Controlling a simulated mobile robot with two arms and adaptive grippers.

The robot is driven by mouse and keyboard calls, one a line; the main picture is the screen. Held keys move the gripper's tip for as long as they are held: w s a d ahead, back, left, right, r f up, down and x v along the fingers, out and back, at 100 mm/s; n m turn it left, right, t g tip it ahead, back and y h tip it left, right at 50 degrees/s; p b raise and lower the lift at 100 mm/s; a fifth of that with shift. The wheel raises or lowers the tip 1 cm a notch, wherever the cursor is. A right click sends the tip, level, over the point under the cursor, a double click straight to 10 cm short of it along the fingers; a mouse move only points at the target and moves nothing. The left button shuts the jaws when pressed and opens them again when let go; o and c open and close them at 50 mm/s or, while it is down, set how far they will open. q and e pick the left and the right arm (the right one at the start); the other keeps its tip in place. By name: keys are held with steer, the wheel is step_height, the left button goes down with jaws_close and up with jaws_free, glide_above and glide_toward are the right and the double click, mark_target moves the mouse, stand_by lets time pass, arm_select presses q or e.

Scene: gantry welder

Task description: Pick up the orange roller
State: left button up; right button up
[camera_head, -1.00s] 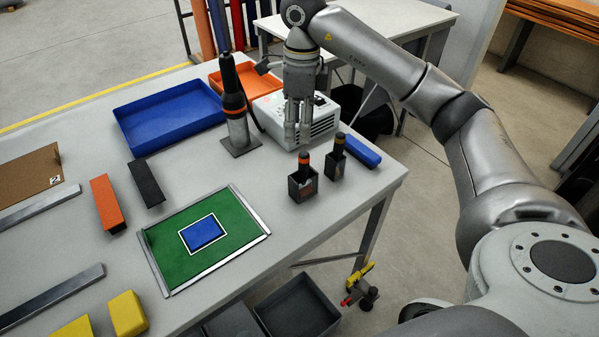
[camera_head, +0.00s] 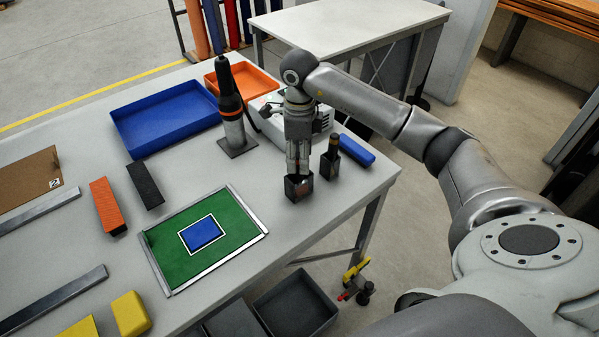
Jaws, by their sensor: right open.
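My right gripper (camera_head: 298,168) points straight down, with open fingers, right over the nearer small dark holder (camera_head: 299,189) on the table. In the earlier frame, a dark-topped upright piece with an orange band stood in this holder; it looks like the orange roller. The gripper's fingers now hide most of it, and I cannot tell whether they touch it. A second dark holder (camera_head: 330,168) with a similar dark upright piece (camera_head: 333,143) stands close to the right. My left gripper is not in view.
A blue bar (camera_head: 357,150) lies right of the holders. A tall dark tool (camera_head: 230,100) on a stand and a white box (camera_head: 322,121) stand behind. A green mat (camera_head: 170,254) lies to the front left, a blue tray (camera_head: 165,118) at the back left.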

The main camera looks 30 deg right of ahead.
steer(key=shift+f, duration=0.4)
jaws_close()
steer(key=shift+r, duration=0.1)
